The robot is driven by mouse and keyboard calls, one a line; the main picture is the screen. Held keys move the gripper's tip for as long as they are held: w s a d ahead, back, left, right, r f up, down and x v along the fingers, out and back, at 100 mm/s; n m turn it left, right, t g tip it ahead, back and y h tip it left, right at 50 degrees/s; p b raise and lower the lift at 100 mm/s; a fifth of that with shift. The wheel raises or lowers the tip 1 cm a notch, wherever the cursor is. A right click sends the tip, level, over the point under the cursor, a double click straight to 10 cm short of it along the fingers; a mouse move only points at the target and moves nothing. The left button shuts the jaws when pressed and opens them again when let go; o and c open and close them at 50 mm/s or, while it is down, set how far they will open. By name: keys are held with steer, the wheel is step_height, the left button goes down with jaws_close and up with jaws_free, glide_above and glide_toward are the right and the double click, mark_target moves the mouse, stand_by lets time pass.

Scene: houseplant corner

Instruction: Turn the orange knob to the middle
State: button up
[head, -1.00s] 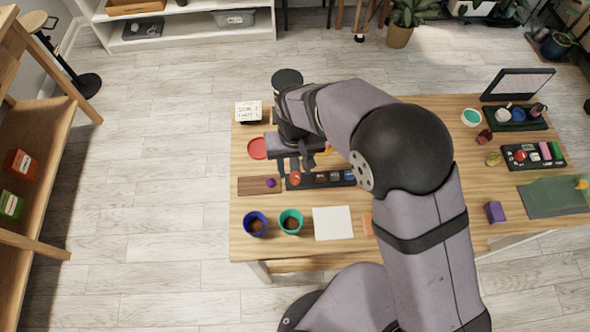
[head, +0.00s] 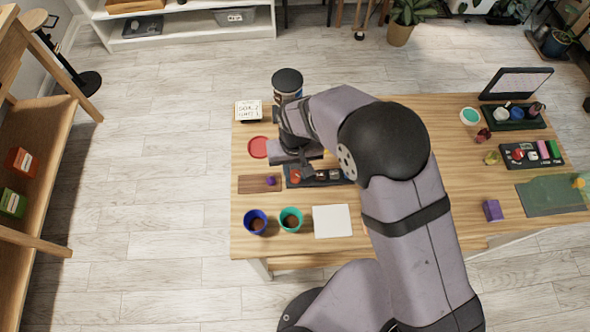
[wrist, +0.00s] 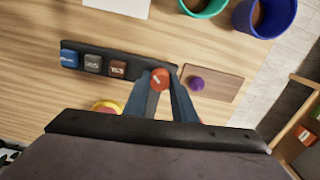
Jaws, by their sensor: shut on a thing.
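The orange knob (wrist: 160,78) sits at one end of a dark panel (wrist: 78,46) on the wooden table. A pale pointer line shows on its top, slanted in the wrist view. My gripper (wrist: 162,82) is down at the panel with one finger on each side of the knob, shut on it. In the head view the knob (head: 294,175) shows at the panel's left end, partly beside my gripper (head: 305,170). The panel's far side is hidden by my arm there.
Blue, grey and brown-red blocks (wrist: 92,64) sit along the panel. A wooden board (head: 252,184) with a purple knob (head: 271,181) lies left of it. A red disc (head: 258,147), blue pot (head: 255,222), teal pot (head: 291,219) and white square (head: 332,221) are nearby.

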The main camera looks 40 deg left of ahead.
steer(key=shift+m, duration=0.3)
steer(key=m, duration=0.4)
steer(key=shift+b, duration=0.4)
steer(key=m, duration=0.5)
steer(key=shift+r, duration=0.1)
steer(key=shift+b, duration=0.3)
steer(key=shift+a, duration=0.1)
steer(key=o, duration=1)
steer(key=shift+o, duration=0.2)
